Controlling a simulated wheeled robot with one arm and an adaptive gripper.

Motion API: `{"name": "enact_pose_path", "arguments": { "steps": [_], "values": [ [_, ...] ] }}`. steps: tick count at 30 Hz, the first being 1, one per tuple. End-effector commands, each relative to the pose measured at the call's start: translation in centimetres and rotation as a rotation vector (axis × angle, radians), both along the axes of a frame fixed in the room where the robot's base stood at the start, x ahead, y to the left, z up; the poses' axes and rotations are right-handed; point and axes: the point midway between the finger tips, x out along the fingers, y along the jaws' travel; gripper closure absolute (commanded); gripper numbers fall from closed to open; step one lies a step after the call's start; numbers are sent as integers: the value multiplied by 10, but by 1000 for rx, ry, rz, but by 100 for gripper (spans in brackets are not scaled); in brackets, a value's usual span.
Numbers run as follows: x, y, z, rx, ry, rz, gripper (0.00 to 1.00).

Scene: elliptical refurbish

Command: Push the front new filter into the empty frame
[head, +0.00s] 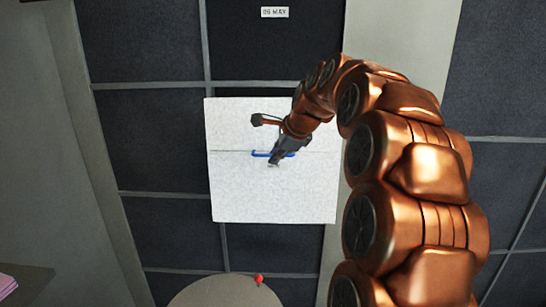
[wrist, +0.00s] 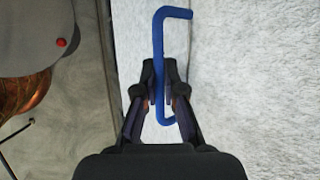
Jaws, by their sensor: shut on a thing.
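The new filter is a white, fleecy square panel (head: 240,195) in the middle of the head view, with a thin line across it. It overlaps the dark grid behind it. A blue bar handle (head: 256,153) is on its face. My gripper (head: 275,159) is shut on this handle. In the wrist view the blue handle (wrist: 158,40) stands between my gripper's fingertips (wrist: 160,78), with the white filter (wrist: 265,80) behind and to the right. No empty frame can be made out; whatever lies behind the filter is hidden.
Dark panels (head: 140,140) in a grey grid surround the filter. A label reading "05 MAY" (head: 275,12) is above. A pale grey upright strip (head: 405,30) is at right, partly behind my arm. A round grey surface (head: 220,292) with a red knob (head: 259,279) is below.

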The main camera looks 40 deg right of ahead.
Motion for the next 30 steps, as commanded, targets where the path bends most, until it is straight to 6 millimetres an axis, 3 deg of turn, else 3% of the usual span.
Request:
{"name": "enact_pose_path", "arguments": {
  "steps": [30],
  "values": [
    [52,-37,0,0,0,2,100]
  ]
}}
